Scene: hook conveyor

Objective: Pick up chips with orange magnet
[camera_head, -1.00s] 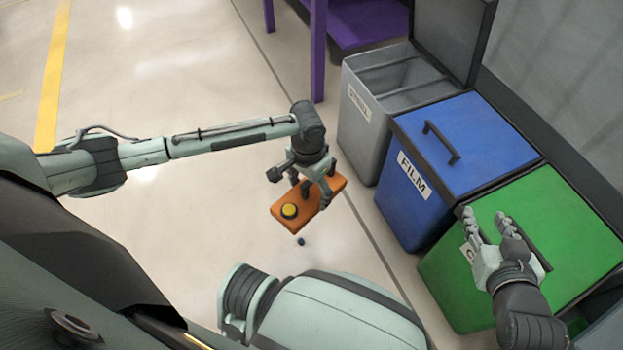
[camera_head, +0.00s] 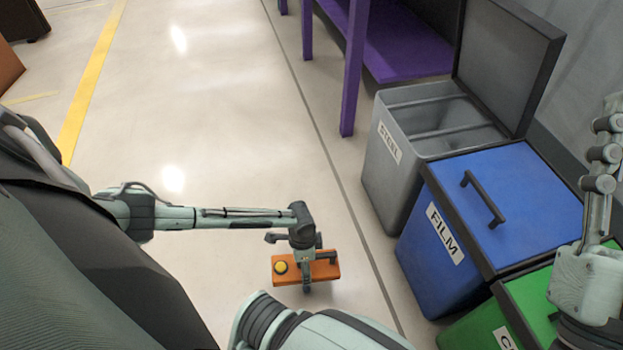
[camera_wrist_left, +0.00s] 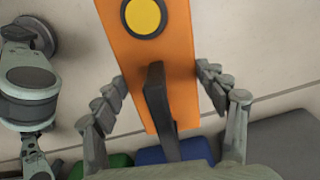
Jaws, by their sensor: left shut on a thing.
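The orange magnet (camera_head: 328,271) is a flat orange block with a round yellow button and a black handle. My left gripper (camera_head: 306,262) is shut on it and holds it above the pale floor, left of the bins. In the left wrist view the orange magnet (camera_wrist_left: 128,42) lies between the fingers of my left gripper (camera_wrist_left: 160,80), with its black handle pointing toward the palm. I cannot make out any chips; the magnet's underside is hidden. My right gripper (camera_head: 598,190) is at the right edge, over the bins and partly cut off; its opening is unclear.
A grey bin (camera_head: 385,175) stands with its lid raised. A blue bin (camera_head: 425,250) labelled FILM has its lid shut. A green bin (camera_head: 475,330) is partly cut off. A purple table (camera_head: 353,75) stands behind.

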